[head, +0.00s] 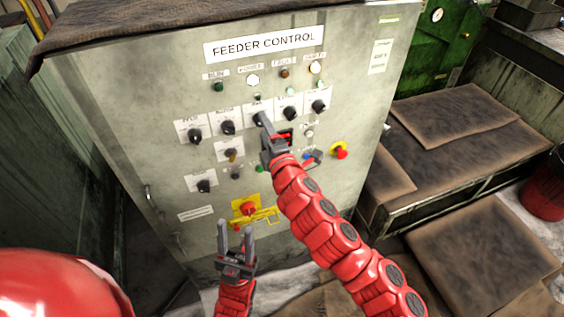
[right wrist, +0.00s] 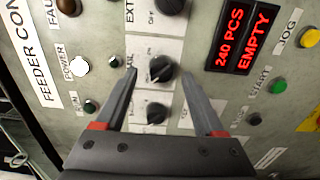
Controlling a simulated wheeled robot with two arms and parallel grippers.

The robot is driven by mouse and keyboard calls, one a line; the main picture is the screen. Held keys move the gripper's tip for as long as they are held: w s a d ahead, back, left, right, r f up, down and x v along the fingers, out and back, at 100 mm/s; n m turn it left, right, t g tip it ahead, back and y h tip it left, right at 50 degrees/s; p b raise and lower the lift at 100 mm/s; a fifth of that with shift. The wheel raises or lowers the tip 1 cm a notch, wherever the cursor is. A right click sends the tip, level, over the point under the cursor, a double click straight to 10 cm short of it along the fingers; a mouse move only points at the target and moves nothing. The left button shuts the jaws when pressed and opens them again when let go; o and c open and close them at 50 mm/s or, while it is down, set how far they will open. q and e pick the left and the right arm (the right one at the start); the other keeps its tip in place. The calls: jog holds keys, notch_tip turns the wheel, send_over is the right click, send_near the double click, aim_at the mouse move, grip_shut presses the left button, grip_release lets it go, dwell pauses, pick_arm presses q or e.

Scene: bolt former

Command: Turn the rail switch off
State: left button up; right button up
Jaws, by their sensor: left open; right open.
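The rail switch (head: 260,118) is a black rotary knob on a white plate, in the middle of the upper knob row of the feeder control panel. In the right wrist view the knob (right wrist: 161,69) sits between the fingertips, its label partly covered by a finger. My right gripper (head: 265,128) is open with its fingers on either side of the knob; I cannot tell whether they touch it. Which mark the knob points to is unclear. My left gripper (head: 235,226) is open and empty, low in front of the panel.
Neighbouring black knobs (head: 228,127) (head: 290,113) stand close on both sides. A red display (right wrist: 242,40) reads 240 PCS EMPTY. A red emergency button on a yellow plate (head: 245,207) is near my left gripper. Another red button (head: 341,152) is to the right.

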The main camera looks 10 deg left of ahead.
jog(key=p+v, duration=0.4)
jog(key=v, duration=1.1)
jog(key=shift+s+d, duration=0.25)
jog(key=shift+f, duration=0.15)
